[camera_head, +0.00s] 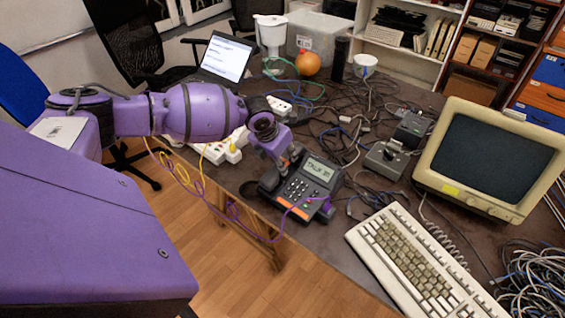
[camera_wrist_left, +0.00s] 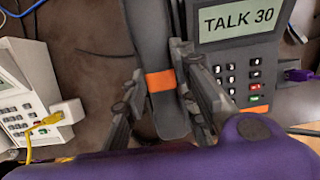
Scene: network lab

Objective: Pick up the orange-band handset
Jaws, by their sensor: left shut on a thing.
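The orange-band handset (camera_wrist_left: 168,108) is a dark bar with an orange band near its lower end in the left wrist view. My left gripper (camera_wrist_left: 170,98) has one finger on each side of it, shut on the handset close to the band. In the head view, my left gripper (camera_head: 287,160) reaches down at the left side of a dark desk phone (camera_head: 313,185), and the arm partly hides the handset there. The phone's screen reads "TALK 30". I cannot tell whether the handset is clear of its cradle. My right gripper is not in view.
A white phone with a yellow cable (camera_wrist_left: 32,105) stands to the left in the wrist view. A purple cable (camera_head: 240,222) hangs over the table's front edge. A keyboard (camera_head: 420,262) and a monitor (camera_head: 490,160) stand to the right. Tangled cables cover the table behind.

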